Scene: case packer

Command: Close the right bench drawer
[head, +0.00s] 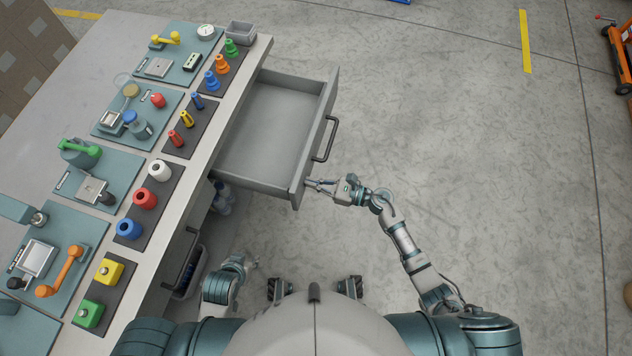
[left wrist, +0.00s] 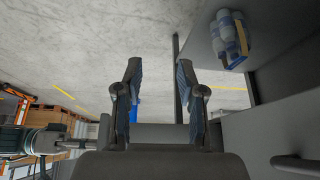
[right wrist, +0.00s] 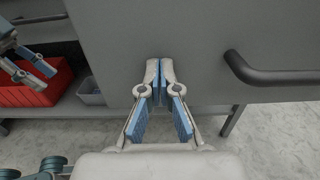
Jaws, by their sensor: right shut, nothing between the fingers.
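The grey right bench drawer (head: 268,125) is pulled far out from the bench, and its inside is empty. Its dark bar handle (head: 326,139) is on the front panel and also shows in the right wrist view (right wrist: 270,76). My right gripper (head: 312,184) is shut and empty at the near end of the drawer front, beside the handle. In the right wrist view its fingertips (right wrist: 160,64) point at the flat panel; I cannot tell whether they touch. My left gripper (head: 254,262) is open and empty, low beside the bench; its spread fingers show in the left wrist view (left wrist: 160,72).
The bench top (head: 85,50) holds fixtures and coloured parts on mats. A second handle (head: 187,255) is on the nearer bench front. A red bin (right wrist: 38,85) and bottles (head: 222,198) sit below the bench. The floor (head: 470,170) to the right is clear.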

